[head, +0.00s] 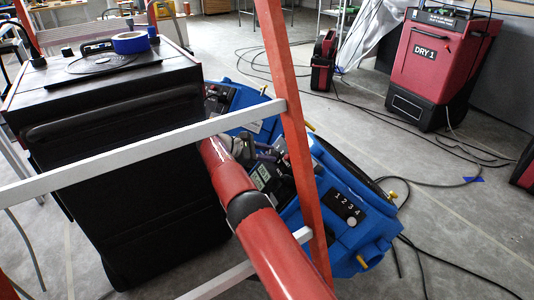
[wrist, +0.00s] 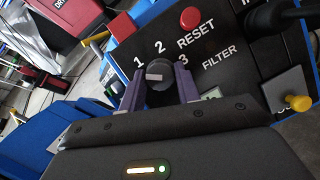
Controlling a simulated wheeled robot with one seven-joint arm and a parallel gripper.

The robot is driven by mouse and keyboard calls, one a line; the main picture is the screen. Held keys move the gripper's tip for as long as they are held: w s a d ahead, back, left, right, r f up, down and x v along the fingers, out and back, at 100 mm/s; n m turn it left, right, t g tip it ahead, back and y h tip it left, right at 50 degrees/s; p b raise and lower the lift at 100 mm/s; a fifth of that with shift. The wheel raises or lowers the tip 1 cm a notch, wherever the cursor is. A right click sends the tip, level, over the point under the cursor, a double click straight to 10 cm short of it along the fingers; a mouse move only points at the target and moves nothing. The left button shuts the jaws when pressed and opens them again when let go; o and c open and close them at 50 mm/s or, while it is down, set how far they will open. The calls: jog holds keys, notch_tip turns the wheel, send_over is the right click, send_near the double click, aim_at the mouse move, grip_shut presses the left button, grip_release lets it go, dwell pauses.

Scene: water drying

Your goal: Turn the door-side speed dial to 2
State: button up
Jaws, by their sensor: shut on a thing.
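A dark speed dial (wrist: 158,74) sits on a black panel marked 1, 2 and 3 in the wrist view. My gripper (wrist: 160,84) is shut on this dial, with one purple finger on each side of it. A pale mark shows on the dial's face, but I cannot tell which number it points to. In the head view my gripper (head: 262,152) is over the blue machine (head: 338,165), partly hidden by my red arm and a frame bar. The dial cannot be made out there.
A red RESET button (wrist: 190,17) and a yellow knob (wrist: 298,102) are near the dial. A panel marked 1 to 4 (head: 346,207) is on the blue machine's near end. A red DRY 1 machine (head: 438,65) stands at the back right. Cables cross the floor.

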jog(key=shift+m, duration=0.5)
jog(key=o, duration=1)
jog(key=shift+c, duration=0.2)
